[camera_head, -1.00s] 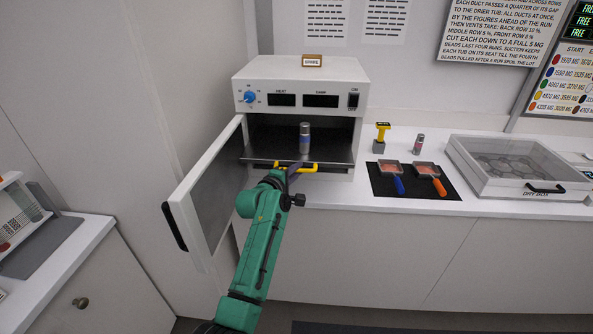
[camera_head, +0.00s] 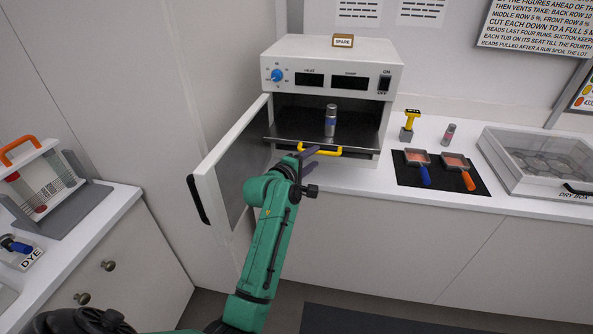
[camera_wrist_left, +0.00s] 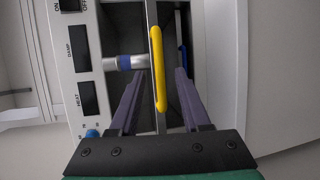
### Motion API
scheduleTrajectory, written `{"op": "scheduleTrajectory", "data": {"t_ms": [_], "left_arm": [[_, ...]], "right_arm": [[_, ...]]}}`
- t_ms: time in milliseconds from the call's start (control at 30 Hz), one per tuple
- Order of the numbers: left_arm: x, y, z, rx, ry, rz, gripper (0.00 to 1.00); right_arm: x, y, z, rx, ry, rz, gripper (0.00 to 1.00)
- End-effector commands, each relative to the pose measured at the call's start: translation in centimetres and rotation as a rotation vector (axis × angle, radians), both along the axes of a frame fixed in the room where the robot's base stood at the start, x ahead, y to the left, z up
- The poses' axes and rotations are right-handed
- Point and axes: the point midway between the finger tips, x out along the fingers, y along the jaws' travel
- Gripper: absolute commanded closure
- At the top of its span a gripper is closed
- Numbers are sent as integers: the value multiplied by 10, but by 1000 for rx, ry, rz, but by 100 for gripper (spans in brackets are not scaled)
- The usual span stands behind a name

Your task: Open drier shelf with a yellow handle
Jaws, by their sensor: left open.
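The drier (camera_head: 332,60) is a white cabinet with its door (camera_head: 230,165) swung open to the left. Its dark shelf (camera_head: 285,138) has a yellow handle (camera_head: 325,151) on the front edge. A grey bottle with a blue band (camera_head: 331,122) stands on the shelf. My left gripper (camera_head: 314,152) is open at the left part of the handle. In the left wrist view its two fingers (camera_wrist_left: 158,82) lie on either side of the yellow handle (camera_wrist_left: 157,50), with gaps on both sides. My right gripper does not show.
The open door stands close to the left of my green arm. On the counter to the right are a yellow-topped tool (camera_head: 410,122), a small bottle (camera_head: 449,134), two scoops on a black mat (camera_head: 440,179) and a dry box (camera_head: 530,160). A rack (camera_head: 45,185) stands at left.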

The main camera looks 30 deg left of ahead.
Motion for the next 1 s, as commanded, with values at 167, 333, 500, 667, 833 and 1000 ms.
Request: {"op": "scheduleTrajectory", "data": {"t_ms": [167, 333, 500, 667, 833, 1000], "left_arm": [[-48, 8, 4, 0, 0, 2, 53], [-83, 13, 12, 1, 1, 2, 53], [-93, 14, 16, 0, 1, 1, 53], [-93, 14, 17, 0, 1, 1, 53], [-92, 14, 17, 0, 1, 1, 53], [-88, 11, -4, 35, 34, -10, 53]], "right_arm": [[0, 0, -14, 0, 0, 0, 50], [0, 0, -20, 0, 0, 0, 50], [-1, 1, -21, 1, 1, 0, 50], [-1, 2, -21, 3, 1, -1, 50], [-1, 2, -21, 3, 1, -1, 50], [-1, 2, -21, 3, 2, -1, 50]]}}
